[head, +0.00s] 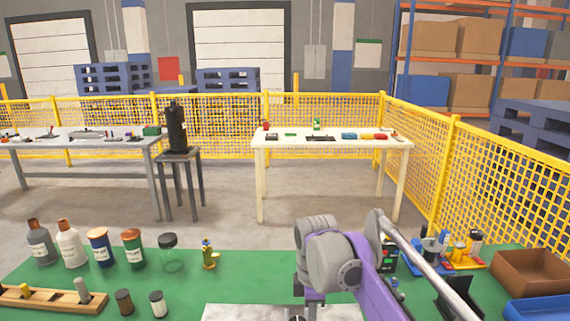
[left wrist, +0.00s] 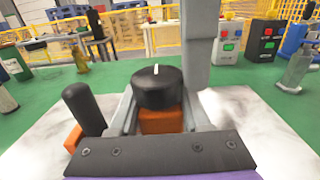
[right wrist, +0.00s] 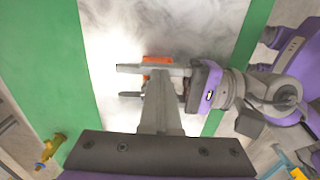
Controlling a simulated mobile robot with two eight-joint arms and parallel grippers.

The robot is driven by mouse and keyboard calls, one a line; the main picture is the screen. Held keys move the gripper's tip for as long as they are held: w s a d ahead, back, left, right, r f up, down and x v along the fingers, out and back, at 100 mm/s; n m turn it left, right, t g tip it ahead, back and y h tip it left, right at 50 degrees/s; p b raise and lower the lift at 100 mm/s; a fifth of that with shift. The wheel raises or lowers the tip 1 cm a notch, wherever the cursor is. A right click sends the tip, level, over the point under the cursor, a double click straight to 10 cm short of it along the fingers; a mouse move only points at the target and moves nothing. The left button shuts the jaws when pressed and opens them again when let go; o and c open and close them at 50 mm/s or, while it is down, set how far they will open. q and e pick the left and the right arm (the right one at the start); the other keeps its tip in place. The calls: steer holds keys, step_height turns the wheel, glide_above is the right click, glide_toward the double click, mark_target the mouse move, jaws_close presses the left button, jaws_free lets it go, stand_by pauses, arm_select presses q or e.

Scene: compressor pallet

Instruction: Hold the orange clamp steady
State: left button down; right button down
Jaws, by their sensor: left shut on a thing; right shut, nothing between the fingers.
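In the left wrist view, the orange clamp (left wrist: 162,122) shows as an orange block under a round black knob (left wrist: 158,88) with a white mark. My left gripper (left wrist: 160,108) is shut on the clamp, one grey finger at each side. A black upright handle (left wrist: 85,108) with orange at its foot stands to the left. In the right wrist view, part of the clamp (right wrist: 157,62) shows past the fingers; the rest is hidden. My right gripper (right wrist: 158,88) is shut and empty, close to the left fingers; I cannot tell whether they touch.
A pale metal plate (head: 240,312) lies on the green bench top (head: 220,285). Bottles (head: 69,245) and a wooden block rack (head: 45,300) stand at the left. Control boxes (left wrist: 265,42), a brown box (head: 530,272) and a blue tray (head: 540,308) are at the right.

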arm_select(q)
steer(key=shift+a, duration=0.1)
arm_select(e)
step_height(320, 180, up, 6)
steer(key=shift+d, duration=0.2)
stand_by(0.3)
arm_select(q)
steer(key=shift+c, duration=1.4)
jaws_free()
